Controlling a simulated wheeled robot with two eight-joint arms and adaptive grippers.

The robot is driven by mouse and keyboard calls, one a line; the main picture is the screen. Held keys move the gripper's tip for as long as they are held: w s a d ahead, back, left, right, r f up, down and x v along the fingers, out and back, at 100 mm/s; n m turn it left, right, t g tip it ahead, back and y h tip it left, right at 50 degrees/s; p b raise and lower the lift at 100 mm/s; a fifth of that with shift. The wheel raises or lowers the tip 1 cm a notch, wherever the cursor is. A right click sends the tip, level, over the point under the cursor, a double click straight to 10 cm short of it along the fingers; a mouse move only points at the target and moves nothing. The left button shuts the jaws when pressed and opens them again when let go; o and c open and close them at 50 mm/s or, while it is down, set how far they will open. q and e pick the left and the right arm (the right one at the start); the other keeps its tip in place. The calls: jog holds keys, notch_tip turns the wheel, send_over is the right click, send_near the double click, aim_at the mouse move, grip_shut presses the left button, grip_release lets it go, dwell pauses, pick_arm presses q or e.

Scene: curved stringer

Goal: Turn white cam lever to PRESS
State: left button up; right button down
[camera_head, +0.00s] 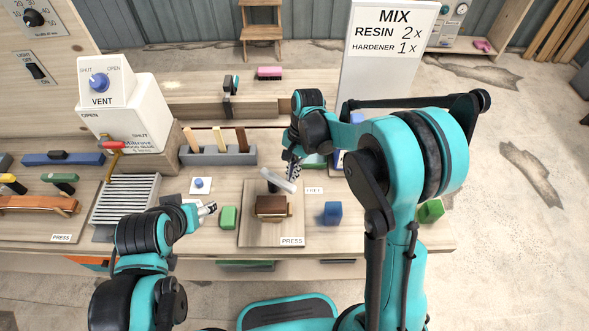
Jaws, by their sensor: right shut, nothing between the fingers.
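The white cam lever (277,180) is a pale bar on a dark post on the wooden press board (257,237). It slants from upper left to lower right, above a brown block (271,207). The PRESS label (292,241) is at the board's front right corner. Another small label (314,190), hard to read, is right of the lever. My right gripper (293,170) is shut and empty, close to the lever's right end; I cannot tell if they touch. My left gripper (211,208) is left of the board, away from the lever; its finger opening is unclear.
A green block (228,217) stands left of the board and a blue block (332,213) right of it. A grey rack (217,156) with upright sticks is behind. A wire rack (124,200) and another PRESS label (61,238) are at left.

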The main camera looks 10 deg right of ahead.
aim_at(283, 187)
jog(key=s+m, duration=0.1)
jog(key=m, duration=0.1)
jog(key=s+a+m, duration=0.1)
jog(key=m+t, duration=0.1)
jog(key=m, duration=0.1)
jog(key=shift+s+a+m+y, duration=0.3)
jog(key=shift+s+a+y, duration=0.05)
jog(key=shift+s+y, duration=0.05)
jog(key=a+m, duration=0.1)
jog(key=s+m+t, duration=0.1)
jog(key=m, duration=0.1)
jog(key=shift+s+a+m+b, duration=0.1)
jog(key=shift+a+m+b, duration=0.2)
jog(key=shift+a+b, duration=0.05)
jog(key=shift+s+a, duration=0.1)
jog(key=shift+a, duration=0.3)
